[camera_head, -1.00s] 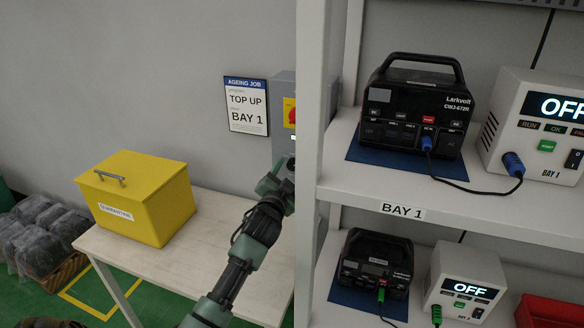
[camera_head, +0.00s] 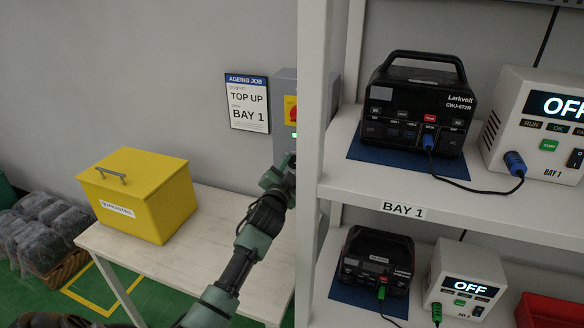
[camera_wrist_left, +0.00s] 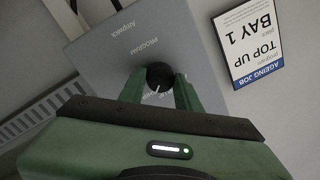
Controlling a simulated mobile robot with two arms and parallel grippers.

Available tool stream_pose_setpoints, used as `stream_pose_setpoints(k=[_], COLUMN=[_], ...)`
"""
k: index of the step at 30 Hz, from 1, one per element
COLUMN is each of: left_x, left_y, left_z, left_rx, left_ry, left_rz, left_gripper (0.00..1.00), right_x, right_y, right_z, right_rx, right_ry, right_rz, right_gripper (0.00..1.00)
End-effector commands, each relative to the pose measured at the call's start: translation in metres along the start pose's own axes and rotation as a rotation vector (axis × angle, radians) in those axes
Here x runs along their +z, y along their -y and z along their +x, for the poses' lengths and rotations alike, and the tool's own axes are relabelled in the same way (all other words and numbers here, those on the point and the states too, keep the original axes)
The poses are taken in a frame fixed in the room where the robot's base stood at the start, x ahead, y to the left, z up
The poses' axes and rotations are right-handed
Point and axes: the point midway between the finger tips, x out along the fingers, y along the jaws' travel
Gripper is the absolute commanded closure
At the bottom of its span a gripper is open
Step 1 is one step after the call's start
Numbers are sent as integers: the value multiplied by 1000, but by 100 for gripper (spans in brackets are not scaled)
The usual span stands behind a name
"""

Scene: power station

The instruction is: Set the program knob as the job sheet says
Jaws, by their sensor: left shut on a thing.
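The job sheet (camera_head: 247,103) on the wall reads "AGEING JOB", "TOP UP" and "BAY 1"; it also shows upside down in the left wrist view (camera_wrist_left: 258,40). A grey box (camera_wrist_left: 125,45) marked "PROGRAM" carries the black program knob (camera_wrist_left: 159,74), which has a white pointer line. My left gripper (camera_wrist_left: 160,86) is shut on the knob, one green finger on each side. The fingers hide most of the printing around it. In the head view the left gripper (camera_head: 280,173) is at the grey box (camera_head: 285,90), partly behind the shelf post. My right gripper is not in view.
The white shelf post (camera_head: 310,200) stands close to my left arm. The shelf holds black power stations (camera_head: 415,105) and white testers (camera_head: 540,120) reading "OFF". A yellow bin (camera_head: 145,195) stands on the table (camera_head: 190,260), whose middle is clear.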

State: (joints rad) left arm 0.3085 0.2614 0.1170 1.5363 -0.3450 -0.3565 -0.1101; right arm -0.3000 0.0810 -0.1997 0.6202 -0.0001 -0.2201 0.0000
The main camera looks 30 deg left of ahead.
Motion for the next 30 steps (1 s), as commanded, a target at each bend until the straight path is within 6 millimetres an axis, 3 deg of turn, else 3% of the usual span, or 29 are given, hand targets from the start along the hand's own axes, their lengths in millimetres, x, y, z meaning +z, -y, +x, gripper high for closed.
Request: stream_pose_setpoints(k=[30], left_x=[-1], left_y=[1], left_z=[0], left_rx=[38], left_ry=[50], left_rz=[-739], left_gripper=[100], right_x=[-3], right_y=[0], right_z=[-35], right_rx=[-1], right_ry=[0], right_rz=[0], right_gripper=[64])
